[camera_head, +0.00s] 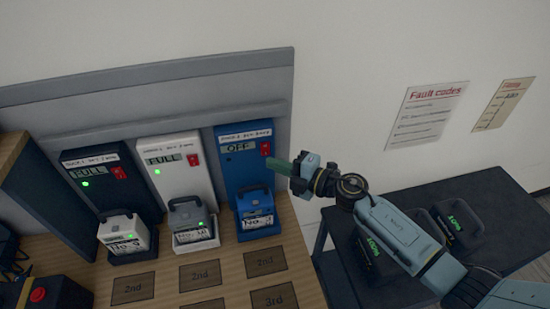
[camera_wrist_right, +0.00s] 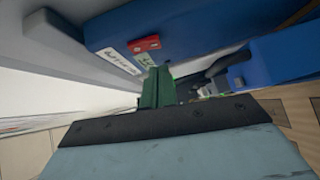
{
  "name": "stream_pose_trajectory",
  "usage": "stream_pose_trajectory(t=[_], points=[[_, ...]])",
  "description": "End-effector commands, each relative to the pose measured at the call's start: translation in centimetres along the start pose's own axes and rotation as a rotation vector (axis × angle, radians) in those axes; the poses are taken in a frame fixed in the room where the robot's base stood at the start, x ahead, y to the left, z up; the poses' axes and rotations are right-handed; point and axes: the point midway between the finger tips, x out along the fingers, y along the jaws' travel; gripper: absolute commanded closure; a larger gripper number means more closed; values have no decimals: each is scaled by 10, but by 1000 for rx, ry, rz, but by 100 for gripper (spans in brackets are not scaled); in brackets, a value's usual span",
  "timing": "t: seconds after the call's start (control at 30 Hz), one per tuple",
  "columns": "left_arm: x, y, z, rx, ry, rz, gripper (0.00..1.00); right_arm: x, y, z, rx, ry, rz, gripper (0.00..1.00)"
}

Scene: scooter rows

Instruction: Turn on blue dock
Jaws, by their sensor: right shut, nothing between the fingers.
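The blue dock (camera_head: 238,165) is the rightmost of three docks against the back panel. Its display reads OFF, and a red switch (camera_head: 265,149) sits to the right of the display. A blue battery (camera_head: 256,207) with a handle sits in its lower part. My right gripper (camera_head: 272,162) is shut and empty, its green fingertips at the dock's right side just below the red switch. In the right wrist view the green fingers (camera_wrist_right: 157,88) point toward the blue dock face, with the red switch (camera_wrist_right: 146,44) just beyond the tips. Whether they touch is unclear. My left gripper is not in view.
A black dock (camera_head: 88,176) and a white dock (camera_head: 176,177) stand to the left, both reading FULL with green lights and holding batteries. Marked squares (camera_head: 265,263) lie on the wooden counter in front. A dark table (camera_head: 400,200) with batteries is on the right.

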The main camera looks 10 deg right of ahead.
Motion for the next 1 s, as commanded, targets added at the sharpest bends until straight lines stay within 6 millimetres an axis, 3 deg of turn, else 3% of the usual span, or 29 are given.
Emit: stream_pose_trajectory(t=[0.23,0.67,0.87,1.0], points=[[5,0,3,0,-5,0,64,16,-1,16,1,1,1,100],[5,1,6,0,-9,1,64,17,-1,18,-1,1,1,100],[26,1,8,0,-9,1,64,21,-7,21,-32,1,34,100],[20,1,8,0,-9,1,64,20,-2,21,-31,1,33,100]])
